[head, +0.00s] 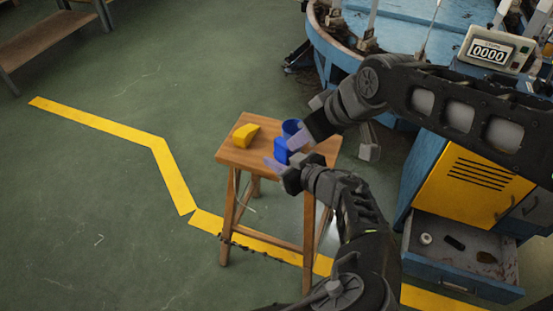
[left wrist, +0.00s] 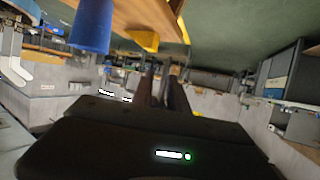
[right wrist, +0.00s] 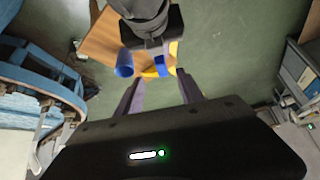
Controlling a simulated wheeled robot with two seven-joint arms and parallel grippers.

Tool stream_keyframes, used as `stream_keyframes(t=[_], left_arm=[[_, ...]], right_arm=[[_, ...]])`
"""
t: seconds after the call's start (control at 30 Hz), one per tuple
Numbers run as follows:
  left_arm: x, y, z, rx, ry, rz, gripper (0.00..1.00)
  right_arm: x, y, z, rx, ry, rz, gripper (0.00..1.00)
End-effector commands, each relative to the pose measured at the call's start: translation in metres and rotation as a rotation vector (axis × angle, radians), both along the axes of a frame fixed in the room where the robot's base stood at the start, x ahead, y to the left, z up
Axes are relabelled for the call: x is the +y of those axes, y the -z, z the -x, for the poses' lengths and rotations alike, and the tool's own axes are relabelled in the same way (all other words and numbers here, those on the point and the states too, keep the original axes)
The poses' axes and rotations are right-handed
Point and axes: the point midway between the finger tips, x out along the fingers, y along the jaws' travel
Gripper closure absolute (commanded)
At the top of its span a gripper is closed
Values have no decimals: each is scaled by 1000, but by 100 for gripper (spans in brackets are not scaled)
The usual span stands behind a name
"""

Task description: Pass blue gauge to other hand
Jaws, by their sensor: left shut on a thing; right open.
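The blue gauge (head: 281,150) is a small blue block held above the wooden stool. My left gripper (head: 278,168) is shut on it; the hold also shows in the right wrist view, with the blue gauge (right wrist: 160,63) just below that gripper. In the left wrist view the fingers (left wrist: 164,88) are close together and I cannot make out the gauge between them. My right gripper (head: 300,140) is close by, coming from the right. In the right wrist view its fingers (right wrist: 160,95) are spread and empty, with the gauge beyond their tips.
The wooden stool (head: 232,156) carries a yellow wedge-like block (head: 244,135) and a blue cup (head: 291,127). A blue round machine (head: 400,40), a counter reading 0000 (head: 490,50) and a cabinet with an open drawer (head: 440,275) stand right.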

Motion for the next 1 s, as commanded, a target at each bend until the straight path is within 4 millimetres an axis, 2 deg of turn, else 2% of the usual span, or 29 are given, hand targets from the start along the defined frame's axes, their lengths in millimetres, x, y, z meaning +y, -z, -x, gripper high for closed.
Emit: stream_keyframes(t=[0.13, 0.47, 0.63, 0.77, 0.87, 1.0], left_arm=[[0, 0, 0, 0, 0, 0, 100], [0, 0, 0, 0, 0, 0, 100], [0, 0, 0, 0, 0, 0, 100], [0, 0, 0, 0, 0, 0, 100], [0, 0, 0, 0, 0, 0, 100], [0, 0, 0, 0, 0, 0, 100]], right_arm=[[-3, -7, 4, 0, -1, 0, 55], [-3, -7, 3, -2, -2, 2, 55], [-12, 4, -9, -32, -24, 32, 55], [-30, 26, -33, -99, -77, 98, 55], [-52, 53, -59, -180, -153, 183, 55], [-93, 105, -94, -321, -323, 343, 55]])
